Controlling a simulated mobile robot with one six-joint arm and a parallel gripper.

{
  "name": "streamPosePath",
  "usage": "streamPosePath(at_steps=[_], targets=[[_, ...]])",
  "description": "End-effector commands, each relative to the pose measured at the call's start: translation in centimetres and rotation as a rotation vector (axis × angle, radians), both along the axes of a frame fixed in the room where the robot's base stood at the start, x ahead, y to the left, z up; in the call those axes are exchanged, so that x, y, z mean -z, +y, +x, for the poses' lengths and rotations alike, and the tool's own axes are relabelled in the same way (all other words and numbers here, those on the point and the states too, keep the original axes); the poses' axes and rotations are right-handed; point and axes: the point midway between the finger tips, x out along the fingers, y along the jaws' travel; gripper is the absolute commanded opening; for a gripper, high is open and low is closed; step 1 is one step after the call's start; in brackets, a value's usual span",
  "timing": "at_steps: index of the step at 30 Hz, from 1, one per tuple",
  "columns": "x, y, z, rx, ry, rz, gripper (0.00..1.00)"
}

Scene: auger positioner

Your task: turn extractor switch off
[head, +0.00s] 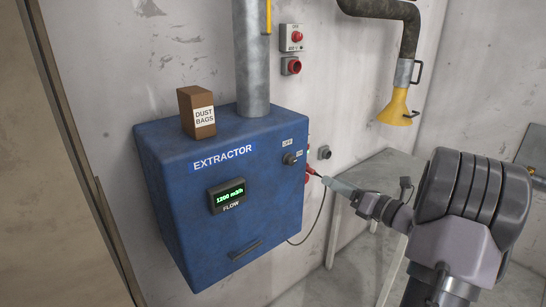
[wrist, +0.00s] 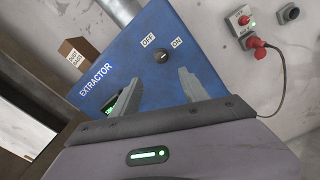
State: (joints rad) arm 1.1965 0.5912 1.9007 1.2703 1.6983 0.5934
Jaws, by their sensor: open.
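The blue extractor box (head: 240,175) hangs on the wall and also fills the upper middle of the wrist view (wrist: 130,55). Its black rotary switch (head: 289,158) sits on the upper right of the front face, with OFF and ON labels beside it. In the wrist view the switch (wrist: 162,57) shows between and beyond my fingers; which label it points to is too small to tell. The flow display (head: 229,195) is lit green and reads about 1200 m3/h. My gripper (head: 322,178) is open and empty, in front of the box's right side, apart from the switch.
A dust bags carton (head: 196,112) stands on the box beside a grey duct (head: 251,60). Red wall controls (head: 292,38) are above right. A red plug with a cable (wrist: 256,43) is right of the box. A yellow-nozzled hose (head: 398,105) hangs farther right.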

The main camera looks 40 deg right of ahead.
Motion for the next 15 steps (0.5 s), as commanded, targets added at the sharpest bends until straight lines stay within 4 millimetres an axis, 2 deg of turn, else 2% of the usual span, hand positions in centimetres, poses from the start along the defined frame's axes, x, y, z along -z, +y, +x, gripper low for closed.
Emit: streamPosePath(at_steps=[9,15], targets=[[0.2,1.4,9.4,-0.010,0.003,-0.005,0.52],[0.1,1.9,14.0,-0.008,0.004,-0.007,0.52]])
